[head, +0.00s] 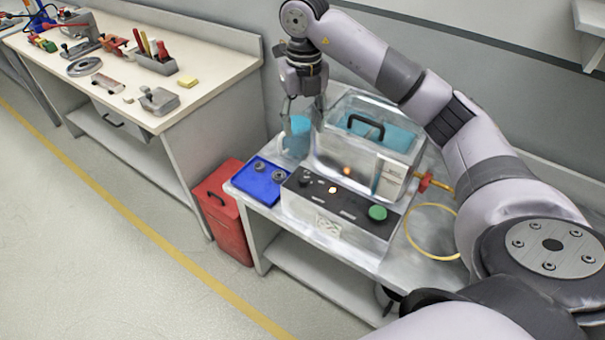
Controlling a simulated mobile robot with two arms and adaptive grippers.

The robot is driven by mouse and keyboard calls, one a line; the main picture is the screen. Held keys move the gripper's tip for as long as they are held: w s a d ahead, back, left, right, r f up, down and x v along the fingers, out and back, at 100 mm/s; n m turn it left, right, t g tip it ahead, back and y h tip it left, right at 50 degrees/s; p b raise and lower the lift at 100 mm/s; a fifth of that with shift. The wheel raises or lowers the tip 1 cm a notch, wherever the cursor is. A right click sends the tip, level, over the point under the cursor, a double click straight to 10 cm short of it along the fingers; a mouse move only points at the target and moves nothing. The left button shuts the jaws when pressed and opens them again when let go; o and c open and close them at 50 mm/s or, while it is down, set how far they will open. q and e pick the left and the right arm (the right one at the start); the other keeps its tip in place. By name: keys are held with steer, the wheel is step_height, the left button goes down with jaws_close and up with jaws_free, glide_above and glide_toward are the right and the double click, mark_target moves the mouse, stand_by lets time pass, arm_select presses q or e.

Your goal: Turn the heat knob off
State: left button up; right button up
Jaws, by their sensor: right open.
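The machine with the control panel (345,204) stands on the right-hand bench, its black sloped top facing up. A small dark knob (305,181) sits at the panel's left end, and a larger green knob or button (377,212) at its right end. I cannot read which one is the heat knob. An orange lamp (333,190) glows between them. My right gripper (303,112) is open, fingers pointing down, above and behind the panel's left end. Its fingertips are near a glass with blue liquid (297,138); I cannot tell if they touch it. My left gripper is out of view.
A clear-sided tank with a black-handled lid (365,128) stands behind the panel. A blue tray (258,180) with small round parts lies left of it. A yellow hose (410,235) curls at right. A red bin (225,210) stands on the floor by the bench. A tool bench (215,70) is at left.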

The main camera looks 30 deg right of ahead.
mark_target(304, 178)
step_height(304, 178, down, 17)
steer(key=p, duration=0.3)
steer(key=shift+d+f, duration=0.1)
steer(key=shift+f, duration=0.05)
steer(key=shift+c, duration=0.3)
jaws_close()
